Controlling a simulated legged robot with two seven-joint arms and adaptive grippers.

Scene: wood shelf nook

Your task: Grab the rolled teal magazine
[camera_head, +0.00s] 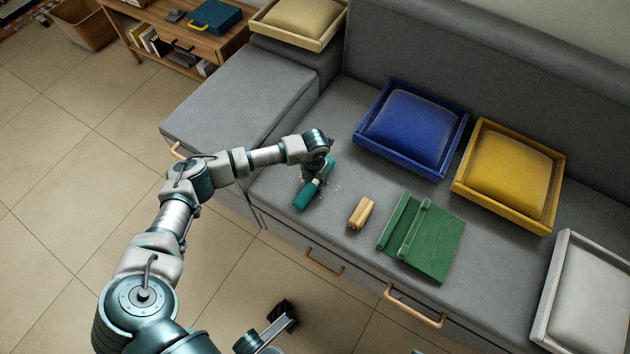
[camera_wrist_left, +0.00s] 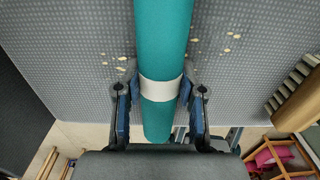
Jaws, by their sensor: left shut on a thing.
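The rolled teal magazine (camera_head: 307,195) lies on the grey bench seat, with a white band around it. My left gripper (camera_head: 318,172) reaches down over it and is shut on it near the band, hiding part of the roll. In the left wrist view the teal roll (camera_wrist_left: 163,45) runs up the middle, between the two fingers of my left gripper (camera_wrist_left: 161,100). At the bottom of the head view is a dark end piece on a short link, perhaps my right gripper (camera_head: 281,312); its fingers are not clear.
Blue (camera_head: 408,128), yellow (camera_head: 508,177) and white (camera_head: 590,300) framed cushions stand further along the bench. Pale crumbs lie around the magazine. Drawer handles (camera_head: 415,306) stick out in front.

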